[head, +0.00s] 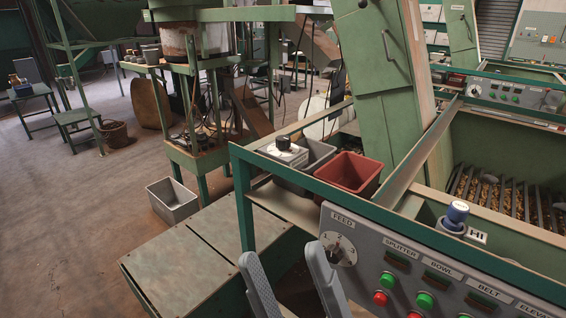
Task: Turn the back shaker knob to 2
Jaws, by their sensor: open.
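A round knob with a pale dial (474,90) sits at the left end of the back control panel (515,95), far off at upper right. Its label and setting are too small to read, so I cannot tell if it is the shaker knob. A nearer dial marked FEED (338,248), with numbers 1 to 3, is on the front panel (425,285). A black knob on a white box (284,148) stands on the shelf behind. My gripper (282,253) is open and empty, left of the FEED dial and far from the back panel.
A red-brown bin (349,173) and a grey bin (318,153) stand behind the green front rail. A blue-capped knob (456,214) stands by the HI sign. A hopper of nuts (500,190) lies behind. The floor at left is mostly clear.

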